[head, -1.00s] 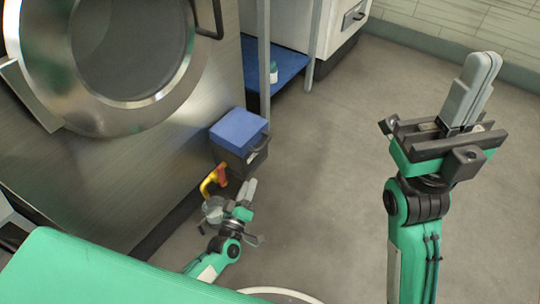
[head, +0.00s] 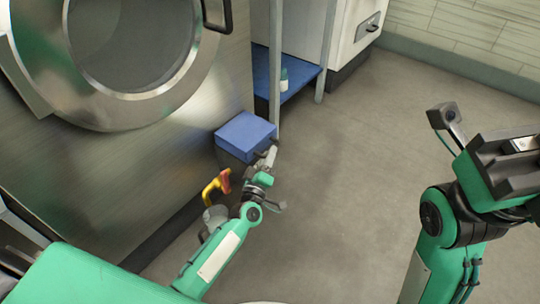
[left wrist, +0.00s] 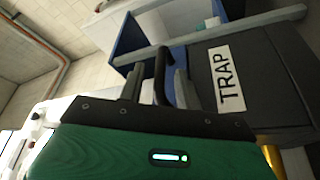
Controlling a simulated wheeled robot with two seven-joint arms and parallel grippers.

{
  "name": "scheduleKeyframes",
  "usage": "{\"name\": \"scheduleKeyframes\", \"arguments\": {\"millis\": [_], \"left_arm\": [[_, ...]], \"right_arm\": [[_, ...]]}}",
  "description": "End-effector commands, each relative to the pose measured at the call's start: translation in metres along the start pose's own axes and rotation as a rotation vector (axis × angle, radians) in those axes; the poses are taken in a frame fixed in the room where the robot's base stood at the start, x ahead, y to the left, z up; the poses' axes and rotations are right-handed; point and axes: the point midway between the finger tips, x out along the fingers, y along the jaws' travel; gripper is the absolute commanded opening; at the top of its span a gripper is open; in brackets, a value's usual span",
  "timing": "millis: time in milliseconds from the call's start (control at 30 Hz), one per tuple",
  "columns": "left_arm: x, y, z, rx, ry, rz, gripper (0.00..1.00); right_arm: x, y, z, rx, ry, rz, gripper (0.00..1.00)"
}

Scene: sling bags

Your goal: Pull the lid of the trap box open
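The trap box is a dark box (left wrist: 262,85) with a white TRAP label (left wrist: 226,78) in the left wrist view. In the head view its blue lid (head: 245,132) lies flat on top, seemingly closed. A black bar handle (left wrist: 160,72) sticks out from the box. My left gripper (left wrist: 160,86) is open, with the handle between its two grey fingers and a visible gap to each side. In the head view my left gripper (head: 269,157) is at the box's right front side. My right gripper (head: 503,165) is at the right edge, its fingertips out of frame.
A metal machine with a round door (head: 130,45) stands left of the box. A yellow-and-red handle (head: 216,186) is close to my left forearm. A blue shelf (head: 300,76) with a small bottle (head: 284,80) stands behind. The floor (head: 350,170) to the right is clear.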

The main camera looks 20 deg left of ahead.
Motion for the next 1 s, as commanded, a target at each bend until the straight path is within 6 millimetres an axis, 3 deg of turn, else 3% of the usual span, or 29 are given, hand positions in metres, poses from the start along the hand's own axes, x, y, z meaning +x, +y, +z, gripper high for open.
{"name": "scheduleKeyframes", "arguments": {"millis": [200,500,700,1000], "left_arm": [[0.017,-0.001,0.001,0.0,-0.001,-0.001,0.34],[0.019,0.0,0.0,0.0,-0.001,-0.001,0.34],[0.019,0.0,0.0,0.0,-0.001,-0.001,0.0],[0.021,0.0,0.001,0.001,0.002,-0.003,0.0]], "right_arm": [[0.001,0.001,-0.002,-0.001,0.011,0.0,0.0],[0.004,0.003,-0.002,-0.001,0.015,0.012,0.0],[0.004,0.003,-0.002,-0.001,0.015,0.012,0.0],[0.003,0.001,-0.001,0.001,0.013,0.006,0.0]]}}
